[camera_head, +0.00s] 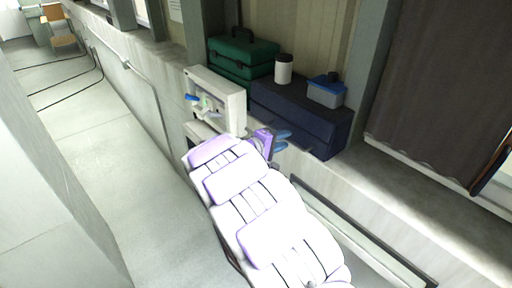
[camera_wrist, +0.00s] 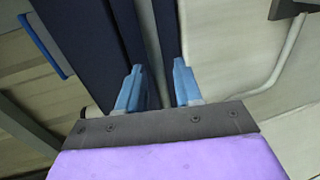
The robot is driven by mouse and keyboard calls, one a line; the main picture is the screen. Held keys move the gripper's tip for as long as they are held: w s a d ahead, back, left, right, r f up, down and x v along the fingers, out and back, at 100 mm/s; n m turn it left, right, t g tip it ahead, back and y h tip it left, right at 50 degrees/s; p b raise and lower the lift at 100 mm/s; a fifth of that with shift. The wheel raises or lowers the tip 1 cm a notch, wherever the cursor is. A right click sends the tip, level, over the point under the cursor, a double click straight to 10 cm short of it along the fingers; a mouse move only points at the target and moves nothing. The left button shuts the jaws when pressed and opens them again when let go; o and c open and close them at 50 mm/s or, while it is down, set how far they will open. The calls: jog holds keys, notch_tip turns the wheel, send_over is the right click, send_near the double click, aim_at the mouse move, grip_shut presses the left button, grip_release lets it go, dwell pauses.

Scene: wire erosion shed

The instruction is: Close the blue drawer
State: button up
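The dark blue drawer unit (camera_head: 300,113) stands on the ledge along the wall, with stacked drawer fronts facing my arm. I cannot tell from the head view how far a drawer stands out. My gripper (camera_head: 281,140) is low in front of the unit's lower front, its light-blue fingers apart. In the wrist view, my gripper (camera_wrist: 157,88) is open, with nothing clearly held between the fingers. Dark blue panels (camera_wrist: 88,35) lie just beyond the fingertips; contact cannot be told.
A white jar (camera_head: 283,69) and a blue-lidded container (camera_head: 326,91) stand on the unit. A green toolbox (camera_head: 243,55) is behind it, and a white box-like unit (camera_head: 222,92) is to its left. A dark curtain (camera_head: 435,80) hangs right. The floor (camera_head: 130,170) at left is mostly clear.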

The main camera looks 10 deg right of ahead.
jog(key=v, duration=1.5)
jog(key=shift+a, duration=0.3)
jog(key=s+d+f+m+g+y+b, duration=0.25)
jog(key=s+d+g, duration=0.25)
jog(key=s+d, duration=0.5)
jog(key=s+d+f+m+g+y+b, duration=0.1)
jog(key=s+d+f+m+g+b, duration=0.25)
jog(key=s+d, duration=0.6)
jog(key=s+a+f+g+y+b, duration=0.1)
jog(key=s+a+f+y, duration=0.3)
jog(key=s, duration=0.7)
jog(key=s+a+f+g+y+b, duration=0.1)
jog(key=s+a+f+y+b, duration=0.2)
jog(key=s, duration=0.8)
notch_tip(320, 180, down, 3)
jog(key=shift+a+m+y+b, duration=0.4)
jog(key=shift+a+y, duration=0.2)
jog(key=shift+y, duration=0.65)
